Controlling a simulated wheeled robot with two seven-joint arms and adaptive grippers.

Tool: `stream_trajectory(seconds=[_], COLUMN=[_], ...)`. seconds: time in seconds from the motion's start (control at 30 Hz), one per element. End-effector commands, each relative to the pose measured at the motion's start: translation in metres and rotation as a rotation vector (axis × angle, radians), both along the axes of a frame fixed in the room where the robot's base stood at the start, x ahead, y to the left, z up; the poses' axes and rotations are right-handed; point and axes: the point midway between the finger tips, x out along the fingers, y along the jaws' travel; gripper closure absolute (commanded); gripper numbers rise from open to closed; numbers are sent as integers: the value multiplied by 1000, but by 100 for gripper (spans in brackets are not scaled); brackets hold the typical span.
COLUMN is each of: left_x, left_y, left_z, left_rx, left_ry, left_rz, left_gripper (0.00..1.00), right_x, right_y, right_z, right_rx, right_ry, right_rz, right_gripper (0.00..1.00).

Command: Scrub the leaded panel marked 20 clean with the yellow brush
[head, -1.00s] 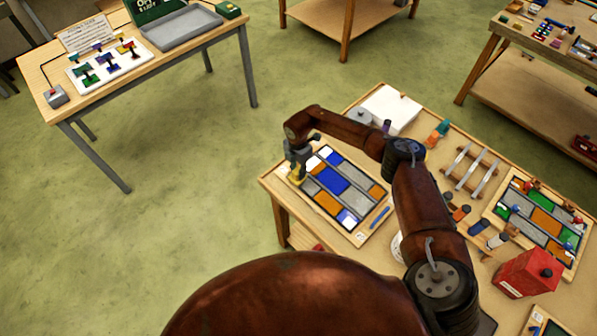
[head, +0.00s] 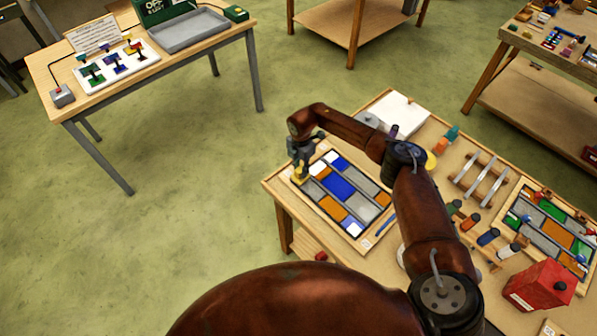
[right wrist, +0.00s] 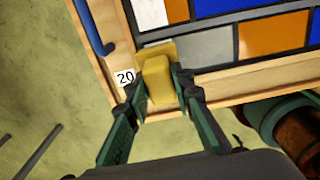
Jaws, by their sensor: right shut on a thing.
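The leaded panel marked 20 (head: 340,186) lies flat in a wooden frame on the near bench, with white, blue, orange and grey panes. Its 20 label (right wrist: 124,77) is at its left corner. My right gripper (head: 300,172) is over that corner, shut on the yellow brush (right wrist: 158,78). The brush sits at the frame edge beside a grey pane in the right wrist view; its underside is hidden, so I cannot tell whether it touches. Whether the grey panes are dirty is unclear. My left gripper is not in view.
A second leaded panel (head: 550,228), a rack with metal bars (head: 478,182), several small bottles and a red box (head: 541,286) stand to the right on the bench. A white slab (head: 400,110) lies at the back. Green floor is open on the left.

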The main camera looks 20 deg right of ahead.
Motion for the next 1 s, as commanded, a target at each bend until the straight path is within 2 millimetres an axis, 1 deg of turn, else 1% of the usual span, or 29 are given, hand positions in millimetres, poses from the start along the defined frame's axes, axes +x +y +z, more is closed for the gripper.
stream_trajectory(seconds=[0.03,0.2,0.53,0.67,1.0], left_x=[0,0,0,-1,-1], left_y=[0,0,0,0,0], left_z=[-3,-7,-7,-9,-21], left_rx=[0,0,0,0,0], left_ry=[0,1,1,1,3], left_rz=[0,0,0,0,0], left_gripper=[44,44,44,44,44], right_x=[2,7,8,10,21], right_y=[-4,-14,-16,-20,-41], right_z=[-1,-1,-1,-1,-2], right_rx=[-1,-1,-1,-2,-1], right_ry=[0,0,0,0,0], right_rz=[-1,0,0,-1,0], right_gripper=[98,98,98,98,98])
